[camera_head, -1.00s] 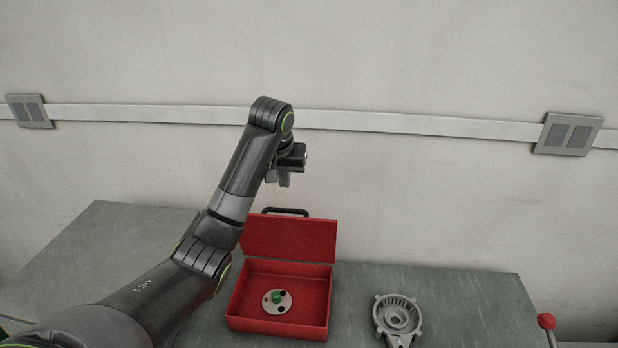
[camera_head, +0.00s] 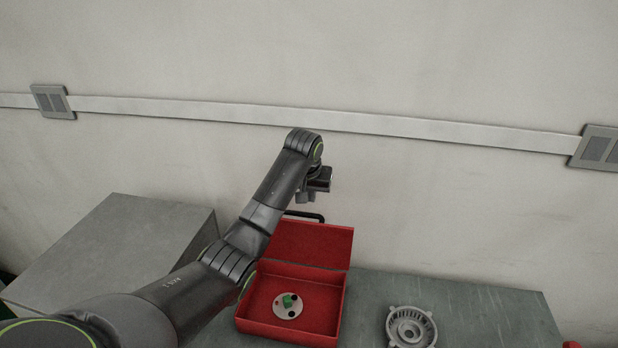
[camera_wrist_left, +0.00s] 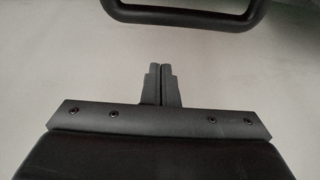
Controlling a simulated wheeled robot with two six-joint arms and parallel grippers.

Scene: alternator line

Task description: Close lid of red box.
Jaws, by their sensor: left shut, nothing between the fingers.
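The red box (camera_head: 290,332) stands on the table with its lid (camera_head: 310,243) open, tilted up at the back. A black handle (camera_head: 303,216) sits on the lid's upper edge and also shows at the top of the left wrist view (camera_wrist_left: 185,18). Inside the box lies a round grey part (camera_head: 287,306) with a green piece on it. My left gripper (camera_head: 308,197) is above and behind the lid, near the handle. In the left wrist view its fingers (camera_wrist_left: 159,70) are together and empty, apart from the handle. My right gripper is not in view.
A grey metal housing (camera_head: 410,326) lies on the table (camera_head: 480,305) right of the box. A grey block-like surface (camera_head: 110,245) is at the left. The wall (camera_head: 430,60) with a rail is close behind.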

